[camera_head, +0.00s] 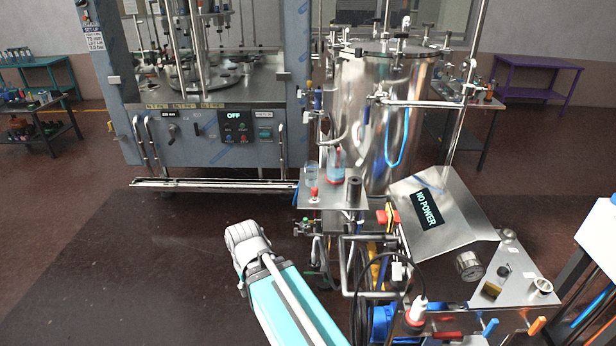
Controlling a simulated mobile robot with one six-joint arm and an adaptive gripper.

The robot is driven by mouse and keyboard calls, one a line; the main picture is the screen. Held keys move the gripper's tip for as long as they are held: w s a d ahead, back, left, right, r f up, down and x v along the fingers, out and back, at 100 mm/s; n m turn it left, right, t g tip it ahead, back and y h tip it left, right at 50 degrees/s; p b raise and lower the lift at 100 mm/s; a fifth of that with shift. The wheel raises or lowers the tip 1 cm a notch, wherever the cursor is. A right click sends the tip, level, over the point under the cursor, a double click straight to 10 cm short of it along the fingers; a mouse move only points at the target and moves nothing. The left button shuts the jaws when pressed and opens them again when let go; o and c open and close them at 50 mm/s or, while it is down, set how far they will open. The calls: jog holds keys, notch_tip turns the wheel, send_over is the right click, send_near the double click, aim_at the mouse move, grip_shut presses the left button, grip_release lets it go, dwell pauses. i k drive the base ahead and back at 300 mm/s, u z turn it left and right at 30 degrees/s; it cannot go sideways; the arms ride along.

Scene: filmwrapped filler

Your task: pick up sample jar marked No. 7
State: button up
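A clear glass jar (336,165) with a reddish band near its bottom stands upright on a small steel shelf (318,203) in the middle of the view. A smaller clear vessel (312,179) stands to its left. No number can be read on either, so I cannot tell which is marked No. 7. The pale grey end of my teal arm is below and left of the shelf, apart from both vessels. My gripper's fingers cannot be made out there, nor whether it holds anything.
A black cylinder (354,192) stands close to the jar on the shelf. A tall steel tank (378,115) rises right behind. A tilted panel reading "NO POWER" (462,205) and pipes crowd the right. A blue-grey filling machine (205,150) stands behind left. Floor at left is clear.

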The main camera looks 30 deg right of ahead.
aim_at(311, 168)
jog(key=z, duration=0.1)
jog(key=i, duration=0.95)
jog(key=u, duration=0.05)
